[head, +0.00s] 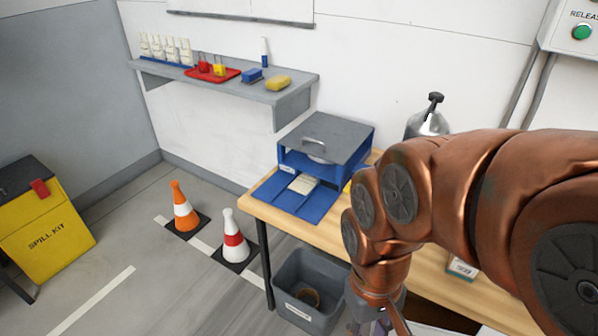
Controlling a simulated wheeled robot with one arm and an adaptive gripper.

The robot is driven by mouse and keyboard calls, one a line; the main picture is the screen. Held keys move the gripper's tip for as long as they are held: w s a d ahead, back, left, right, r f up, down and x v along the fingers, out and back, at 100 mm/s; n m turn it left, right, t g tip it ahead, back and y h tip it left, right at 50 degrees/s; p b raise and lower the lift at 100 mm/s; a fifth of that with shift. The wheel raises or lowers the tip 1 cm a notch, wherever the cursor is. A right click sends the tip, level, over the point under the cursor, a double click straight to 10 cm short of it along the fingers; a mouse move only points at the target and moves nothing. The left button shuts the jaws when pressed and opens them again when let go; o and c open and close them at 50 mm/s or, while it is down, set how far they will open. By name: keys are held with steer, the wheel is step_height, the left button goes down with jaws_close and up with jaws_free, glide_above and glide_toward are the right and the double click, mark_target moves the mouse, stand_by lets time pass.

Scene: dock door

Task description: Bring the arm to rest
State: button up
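My copper-coloured arm reaches in from the right edge and bends down over the front of the wooden bench (262,210). My gripper (378,322) hangs below the wrist at the bottom edge of the head view, just right of a grey bin. Only its upper part shows; the fingertips are cut off or hidden, so I cannot tell whether it is open or holds anything.
A blue box with a grey lid (328,136) and a steel flask (428,122) stand on the bench. The grey bin (308,290) is below. Two cones (183,208) (233,240) and a yellow spill kit (45,230) stand left. A shelf (290,92) holds small items.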

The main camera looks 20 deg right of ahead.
step_height(320, 180, up, 11)
steer(key=p, duration=1)
steer(key=shift+w, duration=0.15)
